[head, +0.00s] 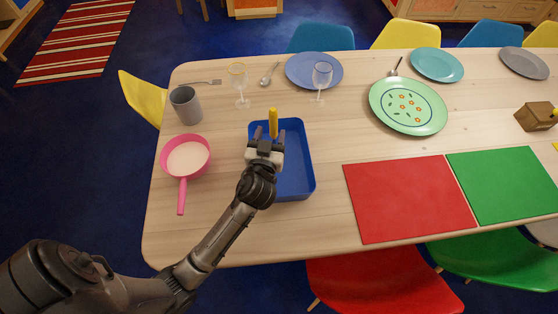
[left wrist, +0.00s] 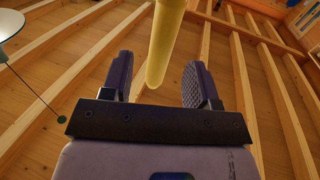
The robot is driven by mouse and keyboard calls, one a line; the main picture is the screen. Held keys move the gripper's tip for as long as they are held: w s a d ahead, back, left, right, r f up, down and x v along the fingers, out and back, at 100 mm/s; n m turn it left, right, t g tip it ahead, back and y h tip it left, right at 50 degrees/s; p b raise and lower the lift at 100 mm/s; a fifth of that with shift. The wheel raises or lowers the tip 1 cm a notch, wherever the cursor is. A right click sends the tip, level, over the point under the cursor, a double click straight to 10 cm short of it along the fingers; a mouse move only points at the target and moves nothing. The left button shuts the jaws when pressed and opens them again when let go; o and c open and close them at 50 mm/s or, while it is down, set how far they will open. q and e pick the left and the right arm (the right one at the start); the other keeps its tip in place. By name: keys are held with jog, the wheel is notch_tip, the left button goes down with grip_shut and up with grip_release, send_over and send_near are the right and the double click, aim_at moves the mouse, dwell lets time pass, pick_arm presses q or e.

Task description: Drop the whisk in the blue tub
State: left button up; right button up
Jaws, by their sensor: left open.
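The blue tub (head: 297,190) stands on the wooden table. My left gripper (head: 265,148) is over the left part of the tub, its jaws open. A yellow rod, probably the whisk (head: 273,122), shows just beyond the fingertips over the tub. No wire loops of it can be seen. In the left wrist view the yellow whisk (left wrist: 161,50) lies across the space between the spread fingers of my left gripper (left wrist: 160,80), with gaps on both sides. Whether it touches the tub is hidden. My right gripper is not in view.
A pink pan (head: 187,158) and a grey cup (head: 186,105) stand left of the tub. Two glasses (head: 239,84) (head: 321,80) and a blue plate (head: 300,68) are behind it. A red mat (head: 408,199) lies to its right. Bare table separates tub and mat.

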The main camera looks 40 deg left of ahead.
pick_arm(q)
jog(key=b+v, duration=0.2)
jog(key=v, duration=0.8)
dwell(0.4)
jog(key=s+d+f+m+g+h, duration=0.2)
jog(key=s+f+g+h, duration=0.1)
jog(key=s+f, duration=0.1)
jog(key=s+d+f+m+g+h, duration=0.2)
jog(key=s+f+g+h, duration=0.1)
jog(key=f+g, duration=0.1)
jog(key=s+d+f+m+g+h, duration=0.2)
jog(key=s+f+g+h, duration=0.1)
jog(key=f, duration=0.3)
jog(key=shift+s+d+m, duration=0.15)
jog(key=shift+s+m, duration=0.25)
jog(key=shift+s, duration=0.5)
jog(key=s+f, duration=0.1)
jog(key=s, duration=0.1)
jog(key=s+a+f+g, duration=0.1)
jog(key=s, duration=0.1)
jog(key=s+a+f+g, duration=0.1)
jog(key=s, duration=0.2)
jog(key=shift+s+f+m, duration=0.15)
jog(key=shift+f+m, duration=0.1)
jog(key=shift+m, duration=0.15)
notch_tip(320, 180, up, 15)
jog(key=p, duration=1.4)
jog(key=shift+w+p, duration=0.2)
jog(key=shift+p, duration=0.15)
